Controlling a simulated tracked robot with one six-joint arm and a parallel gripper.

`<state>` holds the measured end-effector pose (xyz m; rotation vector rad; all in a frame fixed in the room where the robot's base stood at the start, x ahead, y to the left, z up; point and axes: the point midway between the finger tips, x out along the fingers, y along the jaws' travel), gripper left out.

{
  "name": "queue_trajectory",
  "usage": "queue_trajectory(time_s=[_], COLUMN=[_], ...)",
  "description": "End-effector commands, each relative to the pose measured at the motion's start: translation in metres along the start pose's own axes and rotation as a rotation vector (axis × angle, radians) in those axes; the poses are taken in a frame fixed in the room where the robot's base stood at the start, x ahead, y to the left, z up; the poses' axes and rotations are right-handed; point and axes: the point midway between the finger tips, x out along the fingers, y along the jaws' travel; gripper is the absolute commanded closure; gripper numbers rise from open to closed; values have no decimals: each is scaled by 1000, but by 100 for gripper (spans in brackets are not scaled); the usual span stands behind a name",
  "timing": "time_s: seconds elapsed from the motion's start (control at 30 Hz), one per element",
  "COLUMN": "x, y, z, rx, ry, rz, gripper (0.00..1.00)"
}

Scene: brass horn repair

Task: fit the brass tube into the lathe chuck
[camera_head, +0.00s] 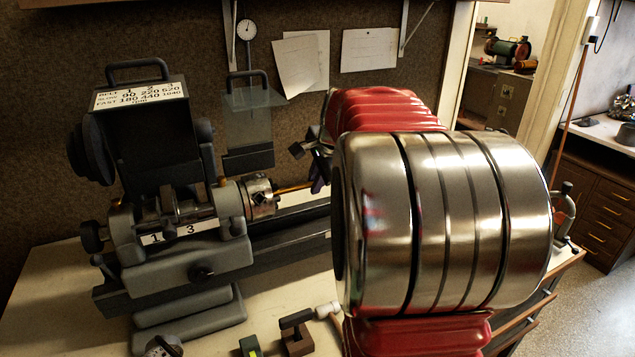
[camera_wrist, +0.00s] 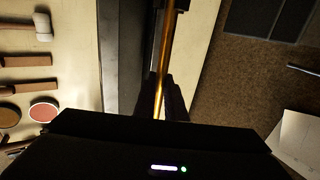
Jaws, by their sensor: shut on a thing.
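The grey lathe (camera_head: 185,250) stands on the bench at the left, with its round metal chuck (camera_head: 258,198) facing right. The thin brass tube (camera_head: 293,188) lies roughly level. Its left end meets the chuck face in the picture; I cannot tell whether it is inside the jaws. My gripper (camera_head: 318,184) is to the right of the chuck, largely hidden behind my arm. In the wrist view, the dark fingers of my gripper (camera_wrist: 162,100) are shut on the brass tube (camera_wrist: 169,45), which runs out of the top of the frame. The chuck is not clear there.
The lathe bed (camera_head: 290,232) runs right below the tube. A clear guard (camera_head: 248,115) stands behind the chuck. A mallet (camera_wrist: 42,25) and other hand tools lie on the bench beside the bed. Papers (camera_head: 369,50) hang on the back wall.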

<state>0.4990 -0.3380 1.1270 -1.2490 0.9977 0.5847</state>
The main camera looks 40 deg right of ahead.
Motion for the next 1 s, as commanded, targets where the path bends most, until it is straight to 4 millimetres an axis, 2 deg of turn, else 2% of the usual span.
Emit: queue_trajectory(time_s=[1.0], x=[0], y=[0], z=[22], rx=[-2], ry=[0], rz=[0], gripper=[100])
